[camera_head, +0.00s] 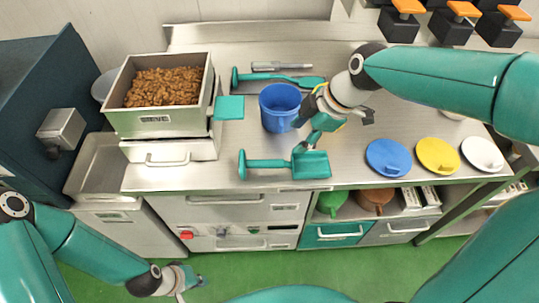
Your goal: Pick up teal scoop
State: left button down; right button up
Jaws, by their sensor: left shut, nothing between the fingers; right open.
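A teal scoop (312,166) lies near the front edge of the steel counter, its handle pointing left and its flat, wide end to the right. A second teal tool (277,80) with a long handle lies further back. My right gripper (306,134) is open, pointing down beside the blue cup. It overlaps the back edge of the front scoop's wide end in the picture; I cannot tell whether it touches. My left gripper (190,283) is shut and empty, low over the green floor in front of the cabinets.
A blue cup (280,107) stands just left of my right gripper. A steel bin of brown nuts (165,87) stands at the left. A grey metal tool (281,66) lies at the back. Blue (389,157), yellow (438,155) and white (482,153) lids lie at the right.

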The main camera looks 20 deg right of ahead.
aim_at(274, 162)
jog(key=x, duration=0.7)
jog(key=p+x, duration=0.1)
jog(key=x, duration=0.2)
jog(key=shift+s+d+f, duration=0.15)
jog(key=shift+s+f, duration=0.1)
jog(key=shift+f, duration=0.05)
jog(key=p+x, duration=0.1)
jog(key=x, duration=0.1)
jog(key=p+x, duration=0.1)
jog(key=x, duration=0.1)
jog(key=shift+s+a, duration=0.1)
jog(key=shift+a, duration=0.35)
jog(key=shift+w+a+f, duration=0.15)
jog(key=shift+w+f, duration=0.05)
jog(key=shift+f, duration=0.35)
grip_shut()
